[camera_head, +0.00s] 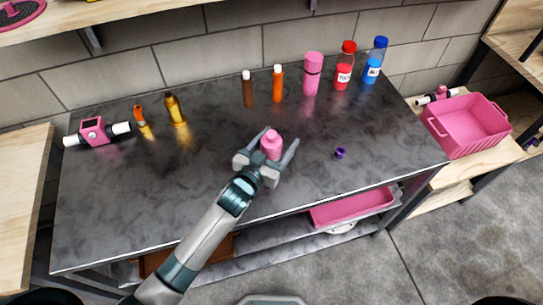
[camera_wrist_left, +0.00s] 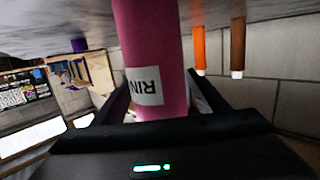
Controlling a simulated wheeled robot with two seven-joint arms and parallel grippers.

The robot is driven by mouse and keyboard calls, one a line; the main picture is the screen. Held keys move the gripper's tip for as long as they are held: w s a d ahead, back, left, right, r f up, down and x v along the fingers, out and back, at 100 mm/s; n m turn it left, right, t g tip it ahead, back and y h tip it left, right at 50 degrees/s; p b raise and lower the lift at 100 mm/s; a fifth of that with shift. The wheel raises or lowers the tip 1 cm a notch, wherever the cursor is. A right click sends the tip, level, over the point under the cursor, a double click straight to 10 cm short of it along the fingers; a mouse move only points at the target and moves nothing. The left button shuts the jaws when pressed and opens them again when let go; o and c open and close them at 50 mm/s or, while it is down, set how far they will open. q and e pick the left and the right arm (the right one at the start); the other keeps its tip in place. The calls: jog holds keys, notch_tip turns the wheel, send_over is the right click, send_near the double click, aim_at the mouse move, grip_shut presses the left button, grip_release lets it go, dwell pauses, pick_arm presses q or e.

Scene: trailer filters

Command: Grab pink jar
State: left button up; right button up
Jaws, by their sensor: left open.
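A pink jar (camera_head: 271,143) stands on the dark marbled table near its front middle. My left gripper (camera_head: 277,145) is open, with one finger on each side of the jar. In the left wrist view the pink jar (camera_wrist_left: 152,55) fills the space between the two fingers and shows a white label with dark letters. I cannot tell whether the fingers touch it. A taller pink container (camera_head: 312,74) stands at the back of the table. My right gripper is not in view.
Brown (camera_head: 248,89) and orange (camera_head: 278,84) bottles, a red-capped bottle (camera_head: 343,66) and a blue-capped bottle (camera_head: 375,61) stand at the back. A small purple piece (camera_head: 340,153) lies right of the jar. Gold bottles (camera_head: 174,110) stand at left. The table's front left is clear.

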pick_arm(q)
jog(key=c, duration=1.2)
jog(key=shift+r, duration=0.2)
jog(key=shift+s+d+r+b, duration=0.7)
jog(key=shift+s+d+r, duration=0.35)
jog(key=shift+d+r, duration=0.65)
jog(key=shift+s+d+r+b, duration=0.65)
jog(key=shift+s+d+r, duration=0.4)
jog(key=shift+d+r, duration=0.7)
jog(key=shift+s+d+r+b, duration=0.7)
jog(key=shift+s+d+r, duration=0.35)
jog(key=shift+d+r, duration=0.65)
jog(key=shift+a+r, duration=0.15)
jog(key=shift+a, duration=0.1)
